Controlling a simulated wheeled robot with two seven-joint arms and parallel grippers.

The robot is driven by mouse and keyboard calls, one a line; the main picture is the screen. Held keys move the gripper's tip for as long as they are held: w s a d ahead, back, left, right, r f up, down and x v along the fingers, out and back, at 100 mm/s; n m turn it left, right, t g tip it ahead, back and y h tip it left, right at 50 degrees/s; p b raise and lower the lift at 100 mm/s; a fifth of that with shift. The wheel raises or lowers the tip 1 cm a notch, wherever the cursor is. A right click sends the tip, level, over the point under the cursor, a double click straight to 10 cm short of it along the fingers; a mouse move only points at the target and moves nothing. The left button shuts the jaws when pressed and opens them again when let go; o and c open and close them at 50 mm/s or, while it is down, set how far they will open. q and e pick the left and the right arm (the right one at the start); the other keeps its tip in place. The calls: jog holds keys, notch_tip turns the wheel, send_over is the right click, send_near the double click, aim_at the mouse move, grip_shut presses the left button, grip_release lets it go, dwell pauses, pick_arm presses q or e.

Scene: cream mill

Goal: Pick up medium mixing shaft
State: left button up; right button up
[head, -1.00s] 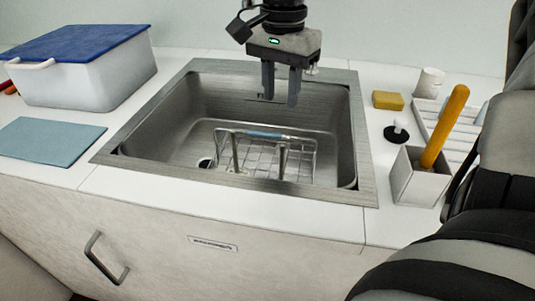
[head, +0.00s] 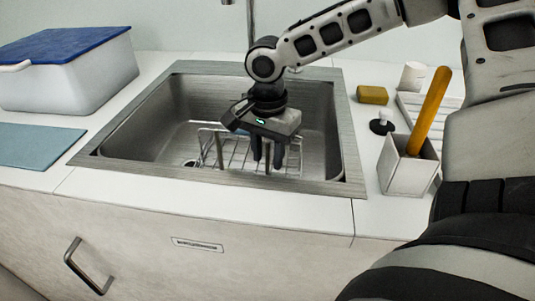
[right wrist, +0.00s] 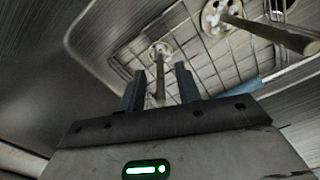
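Two metal mixing shafts stand in the wire rack in the sink. One shaft (head: 219,150) is left of my right gripper in the head view. The other shaft (head: 267,157) shows between the gripper's fingers; in the right wrist view it (right wrist: 160,78) rises between them from a perforated disc. The first shaft (right wrist: 270,33) lies at upper right there, also with a disc at its foot. I cannot tell which one is the medium shaft. My right gripper (head: 267,160) is open, pointing down, with its fingers apart on either side of the second shaft. My left gripper is not in view.
The wire rack (head: 240,153) with a blue bar stands inside the steel sink (head: 140,135). A blue-lidded bin (head: 75,85) is left.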

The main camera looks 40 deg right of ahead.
jog(key=shift+f, duration=0.2)
grip_shut()
